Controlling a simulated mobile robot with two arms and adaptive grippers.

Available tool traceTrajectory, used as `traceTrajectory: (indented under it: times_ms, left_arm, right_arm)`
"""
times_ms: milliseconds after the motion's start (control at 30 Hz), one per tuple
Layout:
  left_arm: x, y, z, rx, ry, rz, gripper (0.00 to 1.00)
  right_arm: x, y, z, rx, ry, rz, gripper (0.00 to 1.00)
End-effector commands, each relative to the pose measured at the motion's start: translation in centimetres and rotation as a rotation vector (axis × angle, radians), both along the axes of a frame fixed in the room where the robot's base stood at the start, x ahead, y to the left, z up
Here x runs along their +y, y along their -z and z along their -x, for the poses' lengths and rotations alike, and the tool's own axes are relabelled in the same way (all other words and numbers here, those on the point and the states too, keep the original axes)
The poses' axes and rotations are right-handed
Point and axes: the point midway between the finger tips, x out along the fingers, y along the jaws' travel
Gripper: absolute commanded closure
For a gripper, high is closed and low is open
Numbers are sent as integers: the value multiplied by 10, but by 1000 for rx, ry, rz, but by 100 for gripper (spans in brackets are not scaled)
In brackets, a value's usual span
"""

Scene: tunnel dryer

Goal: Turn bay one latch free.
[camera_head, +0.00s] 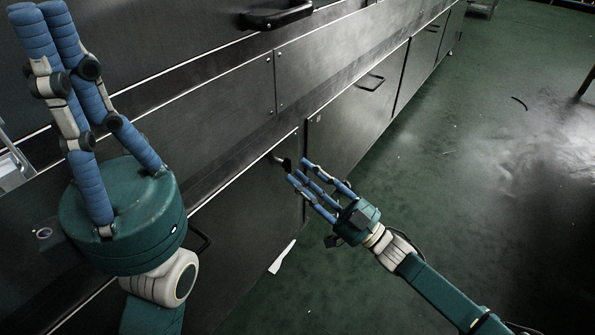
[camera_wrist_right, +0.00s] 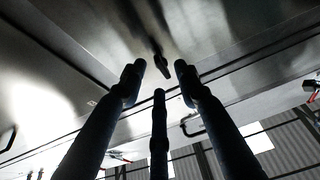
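A small dark latch (camera_head: 281,161) sticks out near the top right corner of a low black door panel (camera_head: 245,205). Its dark lever (camera_wrist_right: 161,63) shows in the right wrist view, just beyond the fingertips and between the two outer fingers. My right gripper (camera_head: 300,173) is open and empty, with blue fingers spread close to the latch. Contact between fingers and latch cannot be made out. My left gripper (camera_head: 42,18) is raised at the upper left, its blue fingers extended and empty, apparently open. I see no label naming the bay.
A long row of black cabinet panels runs from lower left to upper right. Bar handles (camera_head: 371,84) stick out from it, including a large one (camera_head: 277,15) higher up. A white scrap (camera_head: 282,257) lies by the cabinet. The green floor (camera_head: 470,160) to the right is mostly clear.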

Motion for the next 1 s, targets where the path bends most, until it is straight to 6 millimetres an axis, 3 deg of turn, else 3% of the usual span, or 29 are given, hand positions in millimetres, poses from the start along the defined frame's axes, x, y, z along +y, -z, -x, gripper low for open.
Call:
traceTrajectory:
  times_ms: [200,433,1000]
  left_arm:
    - [-1,0,0,-2,0,-3,100]
    - [-1,0,0,-3,1,-2,100]
    - [-1,0,1,-4,1,-3,100]
  right_arm:
    - [-37,21,26,4,2,3,68]
    - [-65,35,46,3,1,3,68]
    - [-73,38,53,1,0,2,68]
